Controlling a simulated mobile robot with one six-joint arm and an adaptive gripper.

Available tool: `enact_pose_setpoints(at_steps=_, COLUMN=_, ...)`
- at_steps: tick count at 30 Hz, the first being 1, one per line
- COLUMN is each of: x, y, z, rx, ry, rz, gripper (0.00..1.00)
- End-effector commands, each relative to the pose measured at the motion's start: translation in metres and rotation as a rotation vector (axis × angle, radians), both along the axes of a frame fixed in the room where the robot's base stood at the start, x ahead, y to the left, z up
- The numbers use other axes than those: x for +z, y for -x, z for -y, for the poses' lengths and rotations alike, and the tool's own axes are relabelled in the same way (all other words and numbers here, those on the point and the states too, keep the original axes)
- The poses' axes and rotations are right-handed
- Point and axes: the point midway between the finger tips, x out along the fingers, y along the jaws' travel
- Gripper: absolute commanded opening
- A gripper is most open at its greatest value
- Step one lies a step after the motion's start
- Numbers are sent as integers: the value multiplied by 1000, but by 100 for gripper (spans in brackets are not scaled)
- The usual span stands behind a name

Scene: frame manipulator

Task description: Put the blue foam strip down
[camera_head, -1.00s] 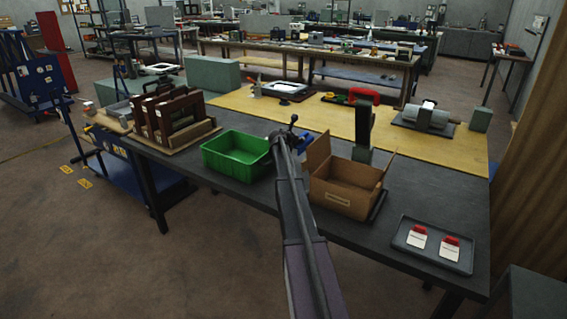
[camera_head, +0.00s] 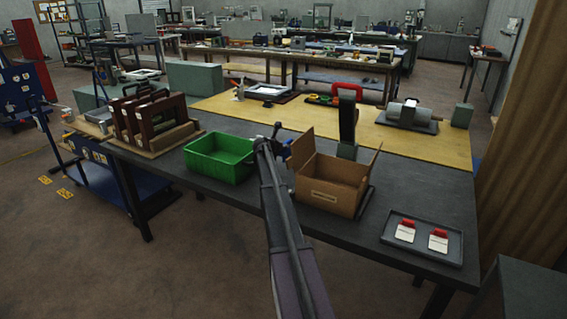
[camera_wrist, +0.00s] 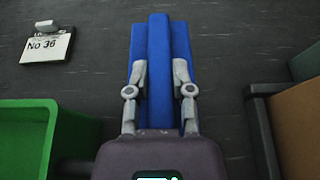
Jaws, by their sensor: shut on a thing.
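My gripper (camera_wrist: 160,75) is shut on a blue foam strip (camera_wrist: 158,38) in the wrist view, one finger on each side of it. The strip points away from the wrist. More blue strips (camera_wrist: 181,45) show beneath it on both sides; I cannot tell whether the held strip touches them. In the head view my gripper (camera_head: 274,142) is over the dark table (camera_head: 245,202), between the green bin and the cardboard box. The held strip is mostly hidden there behind my arm.
The green bin (camera_head: 219,160) stands left of my gripper and the open cardboard box (camera_head: 325,194) right. A white card marked "No 36" (camera_wrist: 46,47) lies at upper left in the wrist view. A tray (camera_head: 424,252) with two red-and-white items lies at the front right.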

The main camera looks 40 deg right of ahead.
Motion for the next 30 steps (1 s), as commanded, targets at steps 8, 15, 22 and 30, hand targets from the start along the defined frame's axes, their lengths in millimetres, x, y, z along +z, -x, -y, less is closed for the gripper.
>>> enact_pose_setpoints(at_steps=8, x=-22, y=0, z=1, rx=-1, ry=0, rz=0, gripper=6)
enact_pose_setpoints(at_steps=15, x=-22, y=1, z=1, rx=-1, ry=0, rz=0, gripper=6)
enact_pose_setpoints(at_steps=22, x=-23, y=1, z=2, rx=-2, ry=0, rz=0, gripper=6)
enact_pose_setpoints(at_steps=30, x=-40, y=1, z=2, rx=-2, ry=0, rz=0, gripper=6)
